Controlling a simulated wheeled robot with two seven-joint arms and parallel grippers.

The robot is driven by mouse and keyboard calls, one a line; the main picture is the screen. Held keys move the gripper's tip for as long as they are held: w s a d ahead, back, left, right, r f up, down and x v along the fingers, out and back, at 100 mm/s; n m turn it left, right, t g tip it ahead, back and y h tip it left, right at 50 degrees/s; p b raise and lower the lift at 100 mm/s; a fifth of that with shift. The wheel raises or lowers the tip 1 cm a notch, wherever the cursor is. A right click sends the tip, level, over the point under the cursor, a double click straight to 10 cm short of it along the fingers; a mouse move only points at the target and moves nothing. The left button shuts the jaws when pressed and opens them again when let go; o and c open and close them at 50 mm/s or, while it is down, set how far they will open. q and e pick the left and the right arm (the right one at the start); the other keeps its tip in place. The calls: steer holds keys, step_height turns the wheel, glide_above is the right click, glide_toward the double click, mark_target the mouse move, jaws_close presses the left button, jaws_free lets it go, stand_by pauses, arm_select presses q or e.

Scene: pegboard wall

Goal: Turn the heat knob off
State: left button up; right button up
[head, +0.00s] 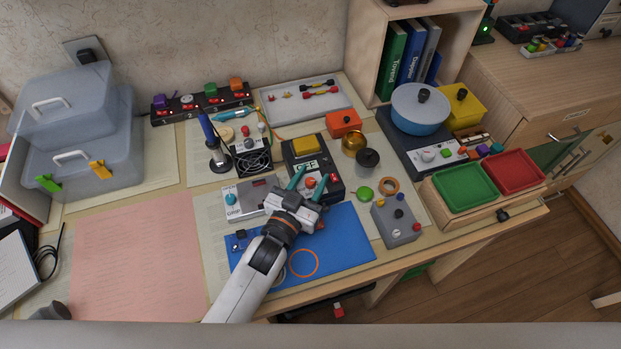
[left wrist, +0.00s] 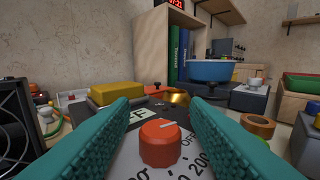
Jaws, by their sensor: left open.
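The heat knob is an orange-red round knob (left wrist: 160,143) on a light dial face, in the lower middle of the left wrist view. It has a white mark on its top, towards the far right, and printed numbers including 200 beside it. In the head view the knob (head: 310,183) is small, on the front of a black-bodied heater unit (head: 293,163) with a yellow top and a small display. My left gripper (head: 309,180) is open, its teal fingers on either side of the knob with visible gaps. The display is partly hidden by a finger in the wrist view.
A grey control box (head: 396,220) with several coloured knobs stands to the right. A black fan (head: 252,162) and a grey GRIP box (head: 243,197) are at the left. The pink mat (head: 137,255) is clear.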

arm_select(q)
steer(key=v, duration=1.2)
steer(key=shift+b, duration=0.4)
